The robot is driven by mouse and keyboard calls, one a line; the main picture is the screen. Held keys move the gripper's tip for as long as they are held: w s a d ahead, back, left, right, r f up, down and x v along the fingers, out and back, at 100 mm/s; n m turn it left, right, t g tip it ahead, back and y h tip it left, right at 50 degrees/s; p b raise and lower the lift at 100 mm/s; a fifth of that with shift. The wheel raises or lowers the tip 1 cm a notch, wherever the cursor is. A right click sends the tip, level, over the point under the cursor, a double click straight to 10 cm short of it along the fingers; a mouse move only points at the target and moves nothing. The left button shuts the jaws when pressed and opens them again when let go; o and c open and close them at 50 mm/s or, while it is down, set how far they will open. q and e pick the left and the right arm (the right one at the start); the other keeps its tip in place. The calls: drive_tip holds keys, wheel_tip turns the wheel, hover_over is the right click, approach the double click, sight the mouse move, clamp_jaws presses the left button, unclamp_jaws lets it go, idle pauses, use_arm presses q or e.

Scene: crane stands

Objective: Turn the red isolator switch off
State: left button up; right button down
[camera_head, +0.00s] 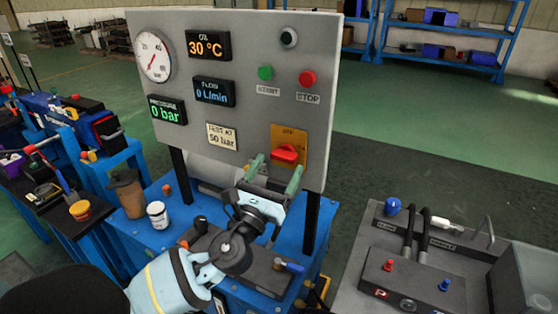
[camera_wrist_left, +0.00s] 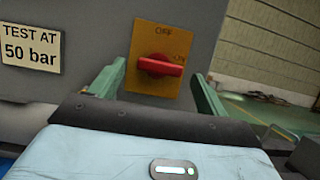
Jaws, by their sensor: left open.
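The red isolator switch (camera_head: 287,153) sits on a yellow plate (camera_head: 289,133) at the lower right of the grey panel (camera_head: 235,25). In the left wrist view the red handle (camera_wrist_left: 160,66) lies nearly level, its right end towards a partly hidden mark. The word OFF is printed above it on the plate (camera_wrist_left: 163,40). My left gripper (camera_head: 276,168) is open just in front of and slightly below the switch. Its green fingers stand left and right of the plate in the wrist view (camera_wrist_left: 158,75), with nothing between them. Contact with the handle does not show. My right gripper is not in view.
The panel also carries a gauge (camera_head: 154,57), displays, a green start button (camera_head: 265,73) and a red stop button (camera_head: 307,78). A brown cup (camera_head: 128,195) and a white jar (camera_head: 157,214) stand on the blue bench. Another grey stand (camera_head: 350,285) is at the right.

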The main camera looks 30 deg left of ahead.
use_arm(q)
drive_tip(key=shift+x, duration=1.15)
drive_tip(key=c, duration=1)
drive_tip(key=shift+f, duration=0.1)
